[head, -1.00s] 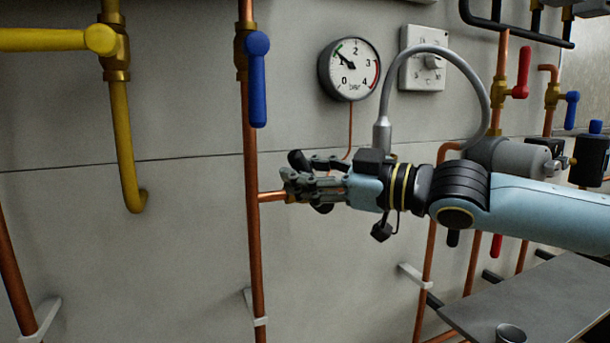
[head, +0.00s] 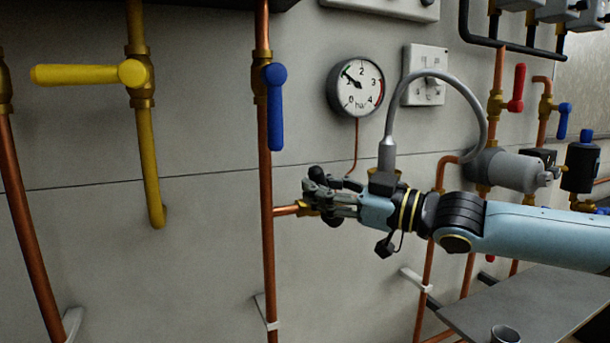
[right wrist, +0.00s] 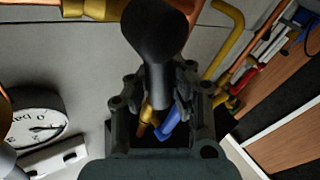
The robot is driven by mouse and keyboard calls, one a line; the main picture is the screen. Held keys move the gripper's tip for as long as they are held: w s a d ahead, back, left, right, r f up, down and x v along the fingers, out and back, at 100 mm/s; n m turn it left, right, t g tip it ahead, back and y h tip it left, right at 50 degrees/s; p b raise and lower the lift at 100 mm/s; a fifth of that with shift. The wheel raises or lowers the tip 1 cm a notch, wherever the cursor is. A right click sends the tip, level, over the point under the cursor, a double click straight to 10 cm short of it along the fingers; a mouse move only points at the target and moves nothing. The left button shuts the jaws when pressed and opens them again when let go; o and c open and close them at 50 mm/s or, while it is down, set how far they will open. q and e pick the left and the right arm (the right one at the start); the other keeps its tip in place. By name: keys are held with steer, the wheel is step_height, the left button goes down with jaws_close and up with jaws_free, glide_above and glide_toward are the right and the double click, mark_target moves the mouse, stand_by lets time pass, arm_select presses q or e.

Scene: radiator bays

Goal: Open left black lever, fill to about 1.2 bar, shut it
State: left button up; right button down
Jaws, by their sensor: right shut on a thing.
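The left black lever (head: 318,175) is on a brass valve at the end of a short copper branch (head: 286,210). My right gripper (head: 328,199) is shut on the lever; its fingers partly hide the valve and lever. In the right wrist view the lever's thick black end (right wrist: 158,35) stands out between the fingers (right wrist: 160,100). The round white gauge (head: 356,87) is above; its needle points up-left, close to the 1 mark, though the exact reading is too small to tell. A grey braided hose (head: 440,76) loops up from beside the gripper. My left gripper is out of view.
A blue-handled valve (head: 275,105) is on the copper pipe left of the gripper, with a yellow-handled valve (head: 90,74) farther left. A white thermostat (head: 424,75) is beside the gauge. A grey shelf (head: 540,310) with a metal cup (head: 505,334) is lower right.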

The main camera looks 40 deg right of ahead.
steer(key=shift+r+m+t, duration=0.2)
steer(key=shift+m+t, duration=0.1)
steer(key=shift+d+m, duration=0.2)
steer(key=shift+m, duration=0.1)
steer(key=shift+s+d+m+t, duration=0.25)
steer(key=shift+d+m+t, duration=0.45)
steer(key=shift+m, duration=0.3)
steer(key=shift+d+f+m+t, duration=0.1)
steer(key=shift+d+m+t, duration=0.1)
steer(key=shift+m+t, duration=0.25)
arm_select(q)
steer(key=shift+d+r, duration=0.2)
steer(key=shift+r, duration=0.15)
arm_select(e)
steer(key=shift+m, duration=0.35)
steer(key=c, duration=1.2)
jaws_free()
steer(key=shift+s+d, duration=0.15)
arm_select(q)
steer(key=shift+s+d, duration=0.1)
arm_select(e)
steer(key=shift+o, duration=0.4)
